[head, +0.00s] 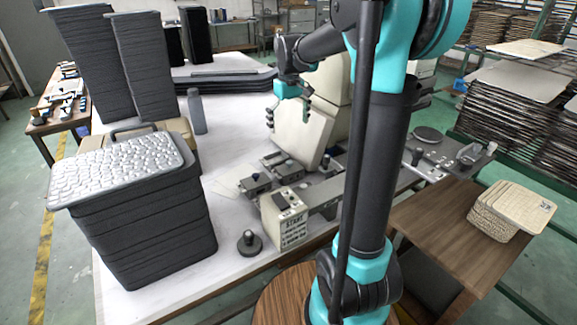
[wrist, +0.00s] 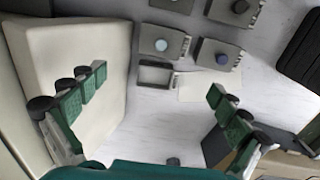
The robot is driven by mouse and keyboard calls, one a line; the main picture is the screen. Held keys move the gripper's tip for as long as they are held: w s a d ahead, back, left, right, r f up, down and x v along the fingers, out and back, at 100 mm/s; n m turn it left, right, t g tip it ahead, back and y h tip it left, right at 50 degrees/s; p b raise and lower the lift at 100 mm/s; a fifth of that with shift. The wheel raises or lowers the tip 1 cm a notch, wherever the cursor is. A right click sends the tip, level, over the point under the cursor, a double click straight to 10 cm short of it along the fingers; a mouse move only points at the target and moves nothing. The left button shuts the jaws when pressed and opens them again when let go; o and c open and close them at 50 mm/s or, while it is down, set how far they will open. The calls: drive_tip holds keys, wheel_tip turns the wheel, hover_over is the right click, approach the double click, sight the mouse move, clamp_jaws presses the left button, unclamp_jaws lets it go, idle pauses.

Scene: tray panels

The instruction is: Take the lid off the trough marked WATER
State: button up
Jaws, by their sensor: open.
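My gripper (wrist: 157,84) is open and empty, with its fingers spread wide in the wrist view. In the head view my gripper (head: 287,112) hangs above the work table, beside a cream tilted panel. Several small grey boxes with round knobs on top stand on the white table. In the wrist view one has a pale blue knob (wrist: 162,43), one a dark blue knob (wrist: 221,57) and one a dark knob (wrist: 239,7). A small box without a knob (wrist: 155,75) lies between my fingertips in the picture. I cannot read WATER on any of them.
The cream panel (wrist: 75,30) stands close to my left finger. In the head view a box marked START (head: 285,225) and a black knob (head: 249,242) stand near the front edge. A tall dark tray stack (head: 150,235) stands left. White table (head: 222,215) is clear between.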

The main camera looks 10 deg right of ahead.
hover_over(289, 162)
drive_tip(key=f, duration=0.9)
drive_tip(key=shift+w+d, duration=0.1)
drive_tip(key=shift+w, duration=0.25)
drive_tip(key=shift+s+f, duration=0.2)
drive_tip(key=shift+f, duration=2.8)
drive_tip(key=shift+c, duration=0.6)
drive_tip(key=c, duration=1.2)
drive_tip(key=shift+s, duration=0.1)
